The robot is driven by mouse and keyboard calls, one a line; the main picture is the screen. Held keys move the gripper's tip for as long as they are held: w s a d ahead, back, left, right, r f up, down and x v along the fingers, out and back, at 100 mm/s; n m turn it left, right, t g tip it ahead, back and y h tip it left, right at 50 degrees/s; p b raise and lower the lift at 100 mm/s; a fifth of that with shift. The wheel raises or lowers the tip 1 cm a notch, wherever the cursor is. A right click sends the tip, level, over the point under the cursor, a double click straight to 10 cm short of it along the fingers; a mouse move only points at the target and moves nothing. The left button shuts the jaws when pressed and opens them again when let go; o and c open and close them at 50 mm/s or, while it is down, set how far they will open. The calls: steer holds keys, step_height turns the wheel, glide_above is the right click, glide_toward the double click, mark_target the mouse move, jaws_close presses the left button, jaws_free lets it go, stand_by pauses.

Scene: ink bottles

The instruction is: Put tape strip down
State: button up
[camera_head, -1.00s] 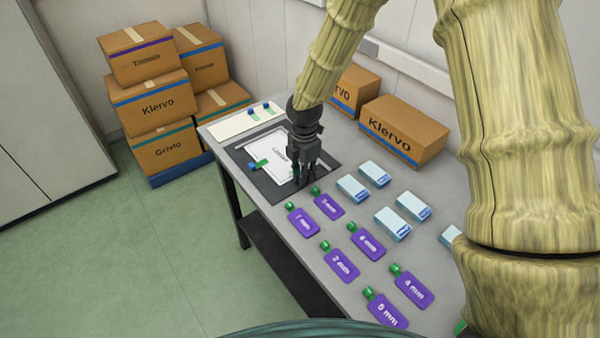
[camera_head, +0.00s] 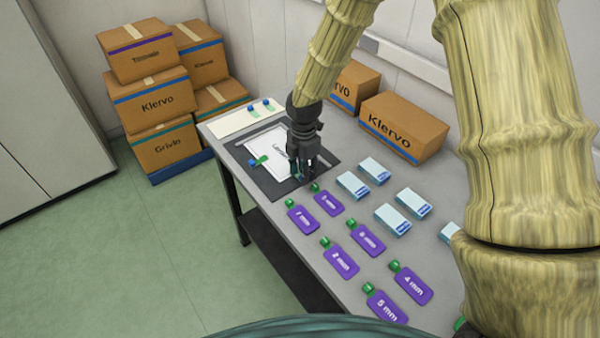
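My gripper (camera_head: 304,175) is a dark gripper pointing down over the right edge of a white sheet (camera_head: 268,150), which lies on a dark mat (camera_head: 283,192). The fingers are small and dark here, and I cannot tell whether they are open or hold a strip. A hint of green-teal shows beside the fingers. One green tape strip with a blue end (camera_head: 258,161) lies at the left edge of the sheet. Two more blue-and-green strips (camera_head: 254,113) (camera_head: 268,105) lie on a pale board (camera_head: 228,125) behind the mat.
Several purple tags with green tops (camera_head: 340,263) lie on the grey table (camera_head: 300,235) in front of the mat. Several pale blue-and-white boxes (camera_head: 392,218) stand to the right. Cardboard boxes (camera_head: 403,125) stand along the wall side.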

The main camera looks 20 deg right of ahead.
step_height(320, 180, up, 12)
steer(key=b, duration=0.2)
stand_by(0.4)
steer(key=shift+f, duration=0.15)
